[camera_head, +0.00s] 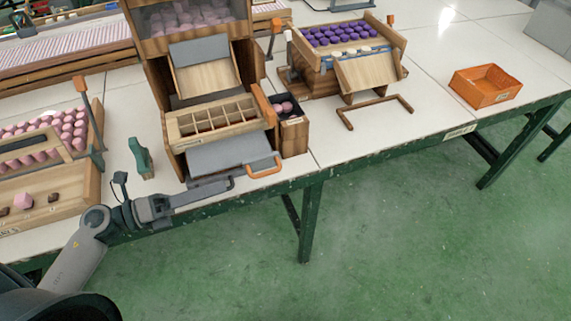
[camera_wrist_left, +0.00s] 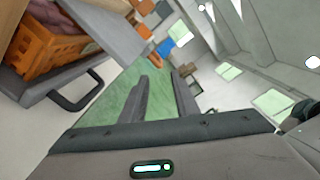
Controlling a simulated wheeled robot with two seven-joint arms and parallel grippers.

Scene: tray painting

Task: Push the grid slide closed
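The wooden grid (camera_head: 215,118) with several empty compartments sits on the front of the middle wooden dispenser. The grey slide plate (camera_head: 232,153) sticks out below the grid toward the table's front edge, with an orange handle (camera_head: 264,168) at its front right corner. My left gripper (camera_head: 226,184) is just in front of and below the plate, left of the orange handle. In the left wrist view its two fingers (camera_wrist_left: 162,92) are apart with nothing between them. A grey plate (camera_wrist_left: 112,28) shows at upper left there. My right gripper is in neither view.
An orange crate (camera_wrist_left: 45,45) and a dark handle (camera_wrist_left: 82,92) show beside the left gripper in the wrist view. A dark box with pink pieces (camera_head: 287,108) stands right of the grid. A green tool (camera_head: 141,157) stands left. An orange basket (camera_head: 485,85) is far right.

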